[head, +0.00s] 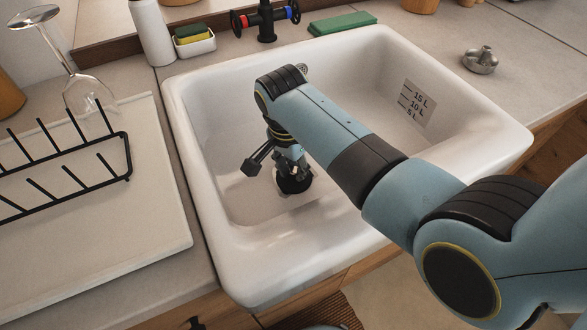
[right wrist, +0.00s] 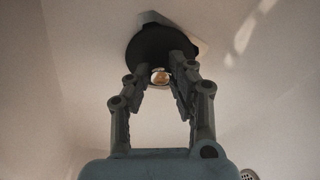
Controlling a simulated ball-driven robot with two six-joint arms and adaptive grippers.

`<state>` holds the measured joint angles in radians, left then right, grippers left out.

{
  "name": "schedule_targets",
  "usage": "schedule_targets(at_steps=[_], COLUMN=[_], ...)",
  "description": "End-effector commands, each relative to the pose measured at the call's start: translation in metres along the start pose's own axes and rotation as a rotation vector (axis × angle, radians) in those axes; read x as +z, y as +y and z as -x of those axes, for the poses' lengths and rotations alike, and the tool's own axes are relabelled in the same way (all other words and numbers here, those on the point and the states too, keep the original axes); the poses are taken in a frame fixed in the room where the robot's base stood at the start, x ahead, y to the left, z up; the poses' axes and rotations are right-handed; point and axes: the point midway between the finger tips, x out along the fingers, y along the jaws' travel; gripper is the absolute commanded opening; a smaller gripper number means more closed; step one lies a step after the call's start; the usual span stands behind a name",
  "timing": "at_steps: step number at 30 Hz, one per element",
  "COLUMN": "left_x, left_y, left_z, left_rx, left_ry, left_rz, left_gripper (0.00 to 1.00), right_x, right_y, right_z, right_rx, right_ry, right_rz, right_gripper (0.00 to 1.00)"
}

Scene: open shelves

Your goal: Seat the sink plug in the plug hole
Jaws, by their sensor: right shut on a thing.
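The sink plug (head: 293,184) is a black disc low in the white sink (head: 235,210). In the right wrist view the plug (right wrist: 150,45) is at my fingertips, with a shiny round knob (right wrist: 160,76) between them. My right gripper (head: 289,168) points down into the basin and is shut on the plug. It also shows in the right wrist view (right wrist: 160,80). A pale angular edge (right wrist: 203,47) shows beside the disc. The plug hole is not clearly visible; the plug and gripper cover that area. I cannot tell whether the plug is seated. My left gripper is not in view.
A black tap (head: 267,22) stands behind the sink, near sponges in a white holder (head: 194,42) and a green block (head: 342,23). A black rack (head: 125,155) is at left. A small metal object (head: 480,60) is at right. The basin around the plug is clear.

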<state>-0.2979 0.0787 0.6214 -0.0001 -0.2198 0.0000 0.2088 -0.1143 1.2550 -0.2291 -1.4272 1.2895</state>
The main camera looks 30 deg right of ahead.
Motion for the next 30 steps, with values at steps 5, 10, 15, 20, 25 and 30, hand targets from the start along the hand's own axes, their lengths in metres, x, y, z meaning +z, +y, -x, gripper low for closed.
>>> schedule_targets(at_steps=[5,10,15,20,25,30], left_x=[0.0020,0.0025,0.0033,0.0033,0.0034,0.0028], left_y=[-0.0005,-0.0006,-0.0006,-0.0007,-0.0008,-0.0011], left_z=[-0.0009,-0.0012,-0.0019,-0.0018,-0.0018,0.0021], left_rx=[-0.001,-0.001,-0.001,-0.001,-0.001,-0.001], left_ry=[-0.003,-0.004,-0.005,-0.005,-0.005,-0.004], left_rz=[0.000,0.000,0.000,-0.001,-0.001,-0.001], left_gripper=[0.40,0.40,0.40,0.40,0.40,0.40], right_x=[0.0004,0.0004,0.0006,0.0006,0.0006,0.0002], right_y=[-0.0006,-0.0005,-0.0005,-0.0004,-0.0003,-0.0003], right_z=[-0.0057,-0.0062,-0.0082,-0.0081,-0.0080,-0.0024], right_rx=[-0.002,-0.001,-0.001,-0.001,-0.001,-0.001], right_ry=[0.000,0.000,0.001,0.000,0.000,0.000], right_rz=[-0.001,0.000,0.000,0.000,0.000,0.000], right_gripper=[0.00,0.00,0.30,0.43,0.43,0.43])
